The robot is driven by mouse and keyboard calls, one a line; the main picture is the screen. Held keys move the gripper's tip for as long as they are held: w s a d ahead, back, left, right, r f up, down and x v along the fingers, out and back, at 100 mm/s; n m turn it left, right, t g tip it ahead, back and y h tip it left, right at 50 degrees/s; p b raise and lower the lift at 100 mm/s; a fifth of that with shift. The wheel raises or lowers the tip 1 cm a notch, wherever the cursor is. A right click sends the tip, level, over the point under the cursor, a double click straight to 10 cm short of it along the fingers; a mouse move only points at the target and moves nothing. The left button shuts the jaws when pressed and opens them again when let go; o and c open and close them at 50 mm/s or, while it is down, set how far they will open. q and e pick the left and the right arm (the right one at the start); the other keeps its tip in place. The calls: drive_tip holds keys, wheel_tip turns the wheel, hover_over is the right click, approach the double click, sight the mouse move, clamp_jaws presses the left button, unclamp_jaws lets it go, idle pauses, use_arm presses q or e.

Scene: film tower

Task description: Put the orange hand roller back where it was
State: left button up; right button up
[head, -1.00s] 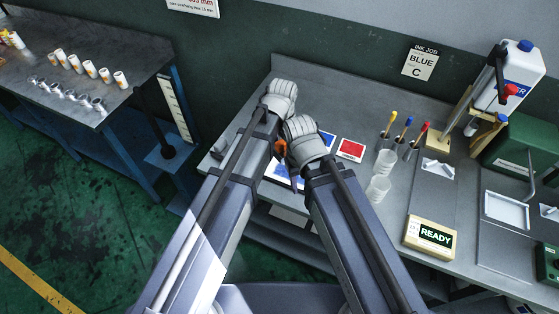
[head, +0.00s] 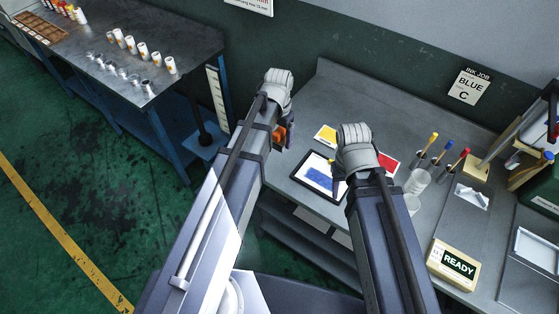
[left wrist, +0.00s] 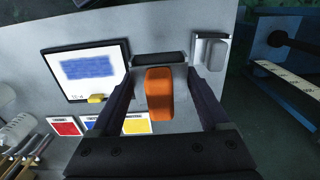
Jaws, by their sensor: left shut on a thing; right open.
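The orange hand roller (left wrist: 158,97) is between the fingers of my left gripper (left wrist: 160,78) in the left wrist view. A dark bar (left wrist: 160,59) beyond its handle looks like its drum. In the head view, the roller's orange (head: 279,135) shows beside my left gripper (head: 284,132), near the bench's left end; the forearm hides much of it. My right gripper (head: 338,187) is over the bench beside a black-framed white panel with a blue patch (head: 319,177); its fingers are mostly hidden. At the bench end, a pale holder with a grey block (left wrist: 211,52) is right of the roller in the wrist view.
Yellow (head: 325,136) and red (head: 389,163) cards lie on the grey bench (head: 340,92). Clear cups (head: 417,182), colored-handled tools (head: 460,157) and a READY box (head: 456,262) stand to the right. A separate metal table (head: 165,45) holds several cups at left.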

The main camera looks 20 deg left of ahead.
use_arm(q)
drive_tip(key=shift+f+b, duration=3.1)
drive_tip(key=shift+f, duration=0.05)
use_arm(e)
drive_tip(key=shift+f, duration=3.2)
use_arm(q)
drive_tip(key=shift+f, duration=0.1)
wheel_tip(320, 180, down, 4)
drive_tip(key=b, duration=0.3)
drive_tip(key=shift+r+b, duration=0.25)
drive_tip(key=shift+b, duration=0.1)
use_arm(e)
wheel_tip(320, 180, down, 4)
drive_tip(key=shift+r, duration=0.15)
use_arm(q)
drive_tip(key=shift+f, duration=0.15)
drive_tip(key=o, duration=1.5)
drive_tip(key=shift+c, duration=0.2)
wheel_tip(320, 180, up, 12)
drive_tip(key=p, duration=1.2)
drive_tip(key=shift+r, duration=0.2)
use_arm(e)
wheel_tip(320, 180, up, 12)
